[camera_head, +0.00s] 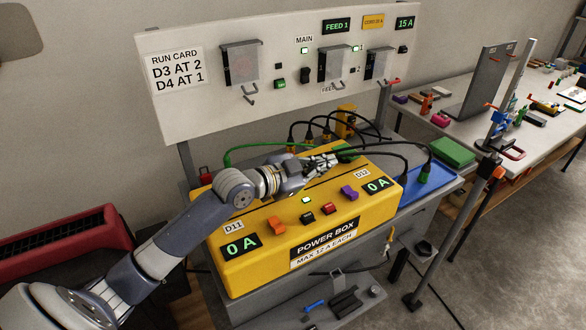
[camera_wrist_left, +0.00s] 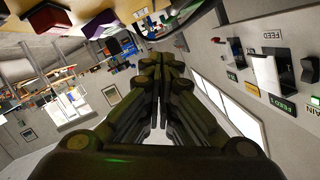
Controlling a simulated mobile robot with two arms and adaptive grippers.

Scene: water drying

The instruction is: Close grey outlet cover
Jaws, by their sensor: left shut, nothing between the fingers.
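My left gripper (camera_head: 328,159) is shut and empty. It is over the far top edge of the yellow power box (camera_head: 322,222), near the D12 label (camera_head: 362,173) and a green part (camera_head: 346,153). In the left wrist view its dark fingers (camera_wrist_left: 165,62) are together with nothing between them. I cannot clearly pick out a grey outlet cover on the box; the hand and arm hide part of its back edge. Grey, see-through covers (camera_head: 240,64) (camera_head: 335,63) show on the upright white panel. My right gripper is not in view.
Black cables (camera_head: 322,130) and a green cable (camera_head: 262,147) arch behind the box, close to the hand. A blue tray (camera_head: 425,180) is at its right. The white panel (camera_head: 200,110) stands behind. Orange, red and purple switches sit on the box front.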

